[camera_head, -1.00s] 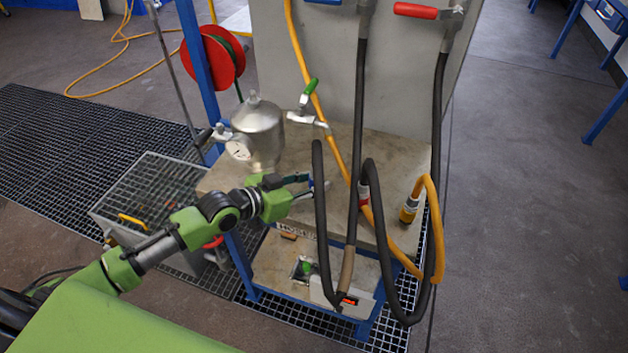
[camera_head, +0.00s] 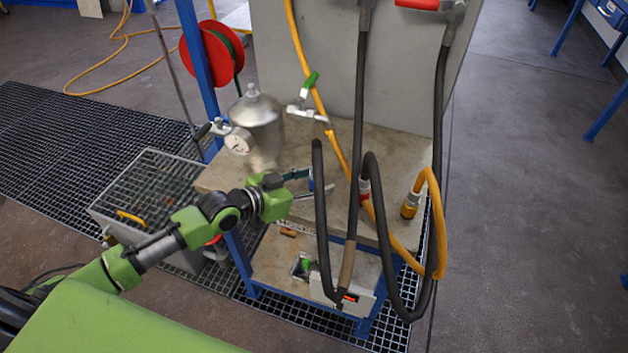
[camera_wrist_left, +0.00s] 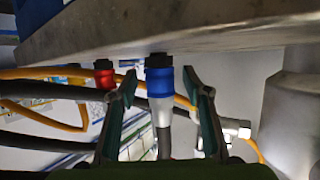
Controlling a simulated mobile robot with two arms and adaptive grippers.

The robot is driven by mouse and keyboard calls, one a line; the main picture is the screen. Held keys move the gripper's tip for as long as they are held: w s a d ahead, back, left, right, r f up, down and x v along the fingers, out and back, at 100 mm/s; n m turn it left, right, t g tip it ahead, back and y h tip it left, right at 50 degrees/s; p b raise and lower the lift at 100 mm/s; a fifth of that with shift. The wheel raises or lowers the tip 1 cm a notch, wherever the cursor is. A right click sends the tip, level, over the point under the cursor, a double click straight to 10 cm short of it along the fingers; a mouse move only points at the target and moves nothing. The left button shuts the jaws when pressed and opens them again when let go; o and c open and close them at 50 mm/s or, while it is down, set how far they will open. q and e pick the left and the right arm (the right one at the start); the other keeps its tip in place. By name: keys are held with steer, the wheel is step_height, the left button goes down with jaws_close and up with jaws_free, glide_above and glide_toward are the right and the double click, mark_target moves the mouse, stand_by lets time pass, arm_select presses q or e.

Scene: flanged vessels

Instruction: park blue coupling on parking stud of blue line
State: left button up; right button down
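The blue coupling (camera_head: 311,184) stands near the front edge of the bench top, with a dark hose rising from it. In the left wrist view, where the bench top is at the picture's top, the blue coupling (camera_wrist_left: 160,82) meets that surface with its black collar. The parking stud is hidden there, so I cannot tell how far the coupling is seated. My left gripper (camera_head: 305,183) is at the coupling. Its two fingers (camera_wrist_left: 159,76) stand apart, one on each side, with visible gaps to the blue body. My right gripper is not in view.
A red-banded coupling (camera_head: 364,189) and a yellow-hosed coupling (camera_head: 409,206) stand to the right on the bench top (camera_head: 345,150). Dark hoses (camera_head: 320,215) hang close before my gripper. A metal vessel (camera_head: 260,125) with a gauge stands behind left. A mesh-covered bin (camera_head: 150,185) is left of the bench.

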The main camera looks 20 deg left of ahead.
arm_select(q)
steer(key=shift+s, duration=0.1)
steer(key=v, duration=1)
steer(key=shift+a+f, duration=0.1)
steer(key=shift+v, duration=0.95)
